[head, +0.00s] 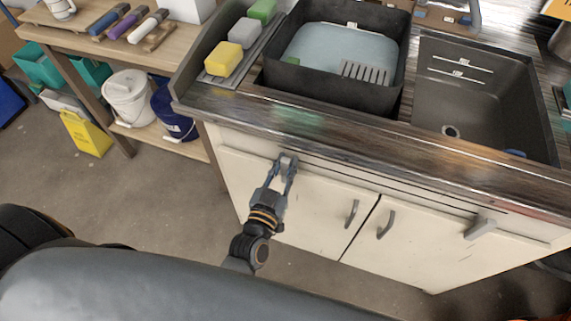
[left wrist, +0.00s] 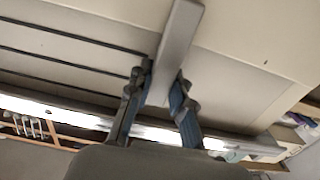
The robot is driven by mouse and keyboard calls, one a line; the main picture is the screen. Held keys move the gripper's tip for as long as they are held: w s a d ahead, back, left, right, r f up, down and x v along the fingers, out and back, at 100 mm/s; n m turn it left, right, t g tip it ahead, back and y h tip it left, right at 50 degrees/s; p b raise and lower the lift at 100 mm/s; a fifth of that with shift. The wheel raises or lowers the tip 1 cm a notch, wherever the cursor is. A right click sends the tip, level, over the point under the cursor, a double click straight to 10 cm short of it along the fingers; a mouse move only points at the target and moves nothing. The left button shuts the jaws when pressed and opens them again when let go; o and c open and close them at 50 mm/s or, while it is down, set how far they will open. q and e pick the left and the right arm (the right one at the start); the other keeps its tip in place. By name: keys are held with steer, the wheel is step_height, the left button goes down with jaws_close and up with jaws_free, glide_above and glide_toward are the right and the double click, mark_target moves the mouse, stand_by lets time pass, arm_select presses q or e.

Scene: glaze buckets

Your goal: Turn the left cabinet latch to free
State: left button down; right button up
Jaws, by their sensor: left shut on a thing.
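The left cabinet latch (head: 289,157) is a short grey bar near the top of the cream left cabinet door (head: 318,198). My left gripper (head: 282,174) is shut on this latch, its fingers on either side of the bar. In the left wrist view the latch (left wrist: 180,38) runs as a slightly tilted grey bar between the blue-padded fingers of the left gripper (left wrist: 160,95). The fingers hide part of the latch in the head view. My right gripper is not in view.
A similar grey latch (head: 480,229) sits on the right cabinet door (head: 440,245). Two handles, left (head: 351,213) and right (head: 386,224), flank the door gap. Above is a counter (head: 330,128) with a dark tub and sink. Buckets stand on the shelf at left.

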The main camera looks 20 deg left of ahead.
arm_select(q)
steer(key=n, duration=0.1)
steer(key=n+p, duration=0.1)
steer(key=shift+a+n+p, duration=0.3)
steer(key=shift+n, duration=0.1)
steer(key=n, duration=0.2)
steer(key=shift+a+f+n+p, duration=0.15)
steer(key=shift+a+n+p, duration=0.15)
steer(key=shift+n, duration=0.1)
steer(key=shift+a+n, duration=0.1)
steer(key=shift+n, duration=0.5)
steer(key=shift+f, duration=0.1)
steer(key=c, duration=1.2)
jaws_free()
